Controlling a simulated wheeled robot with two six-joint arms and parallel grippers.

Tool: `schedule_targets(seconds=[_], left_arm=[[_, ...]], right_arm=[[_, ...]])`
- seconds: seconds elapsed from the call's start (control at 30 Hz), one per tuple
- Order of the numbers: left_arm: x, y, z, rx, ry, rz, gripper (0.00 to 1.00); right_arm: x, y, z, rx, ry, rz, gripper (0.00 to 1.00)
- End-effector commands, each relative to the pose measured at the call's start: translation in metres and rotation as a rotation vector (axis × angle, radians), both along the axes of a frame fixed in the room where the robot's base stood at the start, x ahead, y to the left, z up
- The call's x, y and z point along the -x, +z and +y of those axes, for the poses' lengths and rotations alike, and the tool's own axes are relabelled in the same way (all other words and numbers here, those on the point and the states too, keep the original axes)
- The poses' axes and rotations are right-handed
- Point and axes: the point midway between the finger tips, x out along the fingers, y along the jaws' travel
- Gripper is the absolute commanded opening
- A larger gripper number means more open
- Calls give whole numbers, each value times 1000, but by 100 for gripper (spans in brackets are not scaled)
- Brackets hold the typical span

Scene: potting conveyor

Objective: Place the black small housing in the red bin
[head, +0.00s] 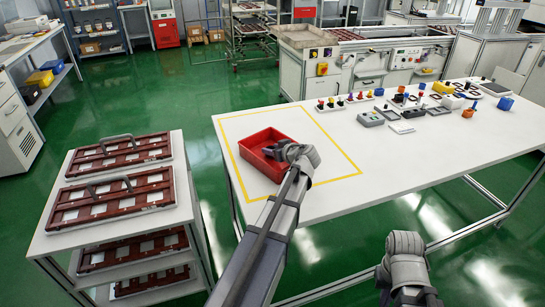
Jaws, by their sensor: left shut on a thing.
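The red bin (258,137) stands inside the yellow taped square on the white table, at the table's left end. My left gripper (274,153) is over the bin's right part, reaching in from below. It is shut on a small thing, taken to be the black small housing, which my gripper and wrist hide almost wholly. I see no black small housing lying clear elsewhere. My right gripper (400,247) hangs in front of the table at lower right, away from the bin. Its fingers cannot be made out.
The white table (400,165) is bare between the bin and the small parts at its far side, such as grey housings (370,118) and a blue piece (505,103). A trolley with red-brown trays (120,155) stands to the left. A potting machine (380,60) stands behind.

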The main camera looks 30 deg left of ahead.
Motion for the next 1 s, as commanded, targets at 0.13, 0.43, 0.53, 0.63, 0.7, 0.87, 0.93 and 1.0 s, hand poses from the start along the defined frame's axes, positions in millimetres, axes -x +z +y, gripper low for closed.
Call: schedule_targets(seconds=[0.13,0.43,0.53,0.63,0.7,0.87,0.93,1.0], left_arm=[[0,-8,0,0,0,0,0],[0,-7,0,0,0,0,67],[0,-7,0,0,0,0,78],[0,-7,0,0,0,0,79],[0,-7,0,0,0,0,79],[2,-3,-4,0,-1,0,79],[6,2,-11,0,-4,0,79],[12,8,-20,0,-3,1,79]], right_arm=[[0,-8,0,0,0,0,0],[0,-7,0,0,0,0,0],[0,-7,0,0,0,0,0],[0,-7,0,0,0,0,0],[0,-7,0,0,0,0,0],[0,-3,0,0,0,0,0],[0,1,0,0,0,0,0],[0,8,0,0,0,0,0]])
